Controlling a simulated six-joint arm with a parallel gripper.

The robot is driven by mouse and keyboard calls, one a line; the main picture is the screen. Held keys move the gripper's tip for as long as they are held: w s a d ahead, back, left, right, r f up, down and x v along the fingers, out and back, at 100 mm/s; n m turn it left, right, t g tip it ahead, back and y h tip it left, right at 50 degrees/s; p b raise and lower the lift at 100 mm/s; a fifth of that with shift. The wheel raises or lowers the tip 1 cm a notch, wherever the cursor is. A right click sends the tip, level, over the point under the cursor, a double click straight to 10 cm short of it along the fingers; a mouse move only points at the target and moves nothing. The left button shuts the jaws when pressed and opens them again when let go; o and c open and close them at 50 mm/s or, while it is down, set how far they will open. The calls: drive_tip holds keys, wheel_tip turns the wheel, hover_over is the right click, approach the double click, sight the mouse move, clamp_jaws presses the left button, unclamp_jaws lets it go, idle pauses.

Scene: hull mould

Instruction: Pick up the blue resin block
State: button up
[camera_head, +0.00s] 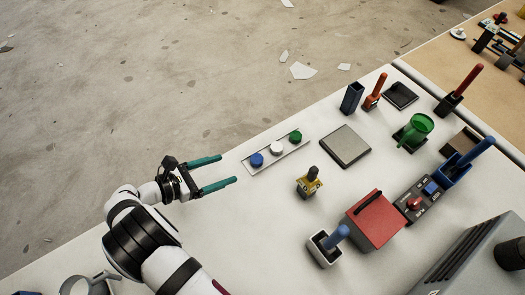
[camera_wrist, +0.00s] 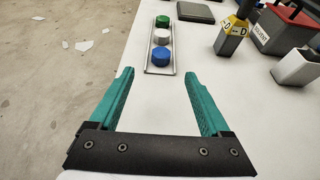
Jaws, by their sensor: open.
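A small blue round piece (camera_head: 257,160) sits at the near end of a narrow pale tray (camera_head: 267,162). It is the nearest piece in the wrist view (camera_wrist: 161,57). It looks like a short cylinder. A white piece (camera_head: 277,148) and a green piece (camera_head: 295,136) stand in a row behind it in the same tray. My gripper (camera_head: 226,170) has two teal fingers spread apart with nothing between them. It points toward the tray, short of the blue piece. In the wrist view the blue piece lies just beyond the fingertips (camera_wrist: 158,74), roughly centred between them.
A yellow-banded tool (camera_head: 309,184), a white cup with a blue handle (camera_head: 326,247) and a red box (camera_head: 375,219) stand right of the tray. A flat grey plate (camera_head: 345,147) lies behind. The white table is clear around my gripper; its far edge runs close by.

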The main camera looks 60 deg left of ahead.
sight(256, 159)
drive_tip(key=x, duration=1)
drive_tip(key=shift+w+d+f, duration=0.1)
drive_tip(key=shift+w, duration=0.2)
clamp_jaws()
